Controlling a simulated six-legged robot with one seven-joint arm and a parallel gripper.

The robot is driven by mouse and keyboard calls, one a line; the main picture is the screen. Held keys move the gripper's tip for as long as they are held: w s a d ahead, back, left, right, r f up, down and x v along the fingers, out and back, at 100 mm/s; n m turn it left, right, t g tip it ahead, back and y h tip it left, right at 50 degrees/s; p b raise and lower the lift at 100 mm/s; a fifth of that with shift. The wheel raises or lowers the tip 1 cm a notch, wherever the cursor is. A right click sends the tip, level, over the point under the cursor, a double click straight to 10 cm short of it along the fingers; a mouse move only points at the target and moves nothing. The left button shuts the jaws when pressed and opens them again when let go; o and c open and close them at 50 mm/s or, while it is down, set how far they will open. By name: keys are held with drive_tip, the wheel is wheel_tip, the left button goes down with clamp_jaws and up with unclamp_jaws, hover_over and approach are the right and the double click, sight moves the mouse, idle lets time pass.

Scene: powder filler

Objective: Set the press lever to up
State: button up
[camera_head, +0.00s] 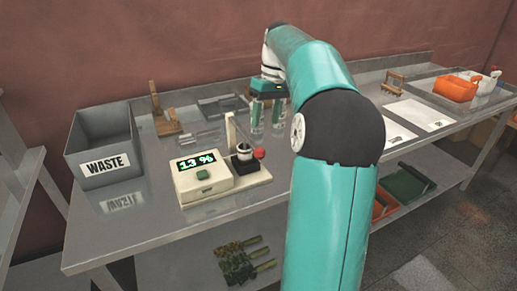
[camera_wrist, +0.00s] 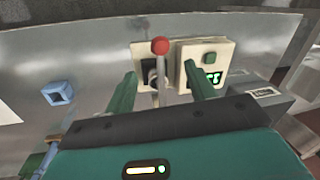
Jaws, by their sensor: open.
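The press is a cream unit (camera_head: 205,185) on the bench, with a green "13 %" display, a green button and an upright post. Its lever ends in a red ball (camera_head: 259,154), low at the unit's right side; the lever's exact angle is hard to tell. My gripper (camera_head: 267,128) hangs open above the bench, behind and slightly right of the lever. In the wrist view, the red ball (camera_wrist: 160,46) and lever shaft show between the two green fingers of my gripper (camera_wrist: 162,78). I see no contact, and the fingers hold nothing.
A grey WASTE bin (camera_head: 103,143) stands left of the press. A wooden stand (camera_head: 165,122) and grey trays (camera_head: 222,106) lie behind it. An orange bin (camera_head: 455,88) is far right. A blue square object (camera_wrist: 58,92) shows left in the wrist view. Bench in front is clear.

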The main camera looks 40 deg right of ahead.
drive_tip(key=f, duration=0.3)
drive_tip(key=a+f, duration=0.1)
drive_tip(key=f, duration=0.2)
drive_tip(key=a+f, duration=0.1)
drive_tip(key=f, duration=0.3)
